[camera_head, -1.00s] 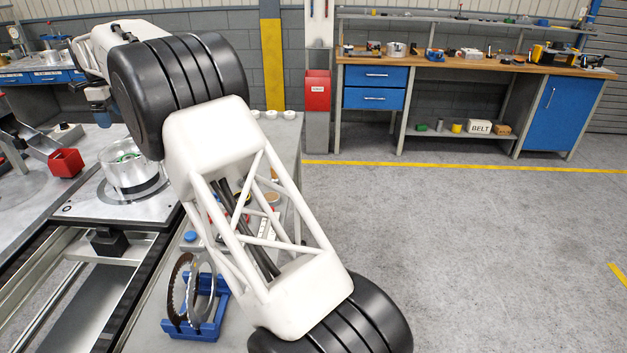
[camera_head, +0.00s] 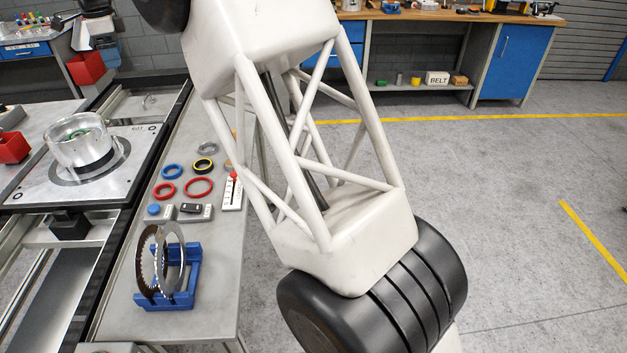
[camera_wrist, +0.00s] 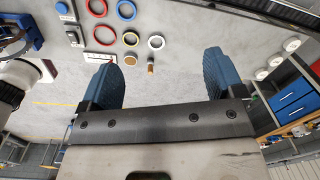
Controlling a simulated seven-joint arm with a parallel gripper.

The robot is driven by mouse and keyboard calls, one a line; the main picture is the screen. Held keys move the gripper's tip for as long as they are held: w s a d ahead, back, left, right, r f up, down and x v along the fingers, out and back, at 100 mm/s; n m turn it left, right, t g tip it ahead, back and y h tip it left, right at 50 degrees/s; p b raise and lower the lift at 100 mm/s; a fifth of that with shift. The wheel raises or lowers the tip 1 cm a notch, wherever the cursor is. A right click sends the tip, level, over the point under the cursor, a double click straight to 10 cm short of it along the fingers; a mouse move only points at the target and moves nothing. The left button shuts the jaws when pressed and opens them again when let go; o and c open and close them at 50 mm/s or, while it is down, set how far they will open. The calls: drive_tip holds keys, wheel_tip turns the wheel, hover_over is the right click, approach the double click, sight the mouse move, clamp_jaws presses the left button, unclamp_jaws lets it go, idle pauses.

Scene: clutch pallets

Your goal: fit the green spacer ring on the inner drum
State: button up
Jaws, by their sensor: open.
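A clear, shiny drum (camera_head: 80,148) stands upright on the metal pallet plate (camera_head: 35,188) at the left of the head view. Something green (camera_head: 80,133) shows inside it, low in its middle; I cannot tell whether it is a loose ring or how it sits. No other green ring is visible. My gripper (camera_wrist: 158,78) shows only in the wrist view. Its two blue fingers are wide apart with nothing held between them. It is above the grey bench, near the loose rings. The drum is not in the wrist view.
A blue rack (camera_head: 182,297) holds toothed discs upright. A red bin (camera_head: 12,148) stands left of the drum. The floor at right is clear.

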drive_tip(key=s+d+r+n, duration=0.2)
drive_tip(key=s+d, duration=0.3)
drive_tip(key=d, duration=0.8)
drive_tip(key=s+d+r+n+t, duration=0.15)
drive_tip(key=s+d, duration=0.45)
drive_tip(key=d, duration=0.7)
drive_tip(key=s+d+r+n, duration=0.25)
drive_tip(key=s+d, duration=0.25)
drive_tip(key=d, duration=0.8)
drive_tip(key=s+d+f+n, duration=0.2)
drive_tip(key=s+d+f, duration=0.1)
drive_tip(key=s+d, duration=0.45)
drive_tip(key=s+d+f+n, duration=0.2)
drive_tip(key=s+d+f, duration=0.1)
drive_tip(key=s+d, duration=0.4)
drive_tip(key=s+d+f+n, duration=0.1)
drive_tip(key=s+d+f, duration=0.3)
drive_tip(key=s, duration=0.5)
drive_tip(key=s+d+f+n, duration=0.2)
drive_tip(key=s+d+f, duration=0.2)
drive_tip(key=s+f, duration=0.3)
drive_tip(key=s, duration=0.3)
drive_tip(key=shift+s+n+t, duration=0.2)
drive_tip(key=shift+n+t, duration=0.1)
drive_tip(key=shift+t, duration=0.05)
